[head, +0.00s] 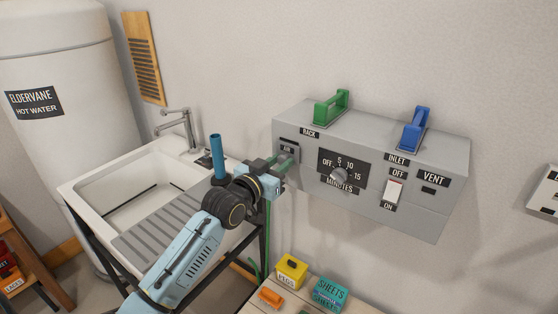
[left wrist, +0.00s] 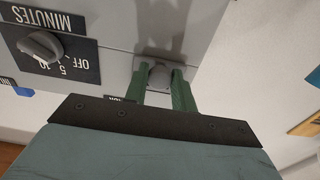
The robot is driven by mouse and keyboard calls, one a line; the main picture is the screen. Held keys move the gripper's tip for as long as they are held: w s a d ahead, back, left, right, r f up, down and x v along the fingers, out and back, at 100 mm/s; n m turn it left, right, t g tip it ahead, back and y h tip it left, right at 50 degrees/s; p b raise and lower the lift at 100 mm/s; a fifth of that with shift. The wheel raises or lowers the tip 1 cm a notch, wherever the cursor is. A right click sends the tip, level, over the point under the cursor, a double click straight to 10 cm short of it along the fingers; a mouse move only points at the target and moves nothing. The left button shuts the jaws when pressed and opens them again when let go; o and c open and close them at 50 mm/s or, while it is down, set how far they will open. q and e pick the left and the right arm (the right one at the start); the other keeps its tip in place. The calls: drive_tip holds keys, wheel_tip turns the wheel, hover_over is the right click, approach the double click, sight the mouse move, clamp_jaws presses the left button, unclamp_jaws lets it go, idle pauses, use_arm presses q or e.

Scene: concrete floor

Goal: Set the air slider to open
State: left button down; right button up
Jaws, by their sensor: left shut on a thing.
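A grey control box (head: 400,208) is fixed to the wall. My left gripper (head: 286,158) reaches the left end of its front, below a dark-framed label plate. In the left wrist view its two green fingers are shut on a small grey knob (left wrist: 158,74), one finger on each side. I take this knob to be the air slider; no "AIR" wording is readable. A dark label beside it is mostly hidden by the gripper, so its setting cannot be told. My right gripper is not in view.
The box also bears a minutes dial (head: 338,175), a green handle (head: 331,107), a blue handle (head: 415,129) and an off/on rocker switch (head: 393,192). A sink (head: 95,185) stands left. Small boxes, including a yellow one (head: 291,270), sit on a low surface below.

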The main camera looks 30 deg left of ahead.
use_arm(q)
wheel_tip(320, 180, down, 4)
drive_tip(key=shift+f+b, duration=0.15)
drive_tip(key=shift+b, duration=0.25)
drive_tip(key=c, duration=1.2)
unclamp_jaws()
drive_tip(key=shift+o, duration=0.2)
drive_tip(key=shift+s, duration=0.1)
drive_tip(key=s+a, duration=0.2)
drive_tip(key=s, duration=1.1)
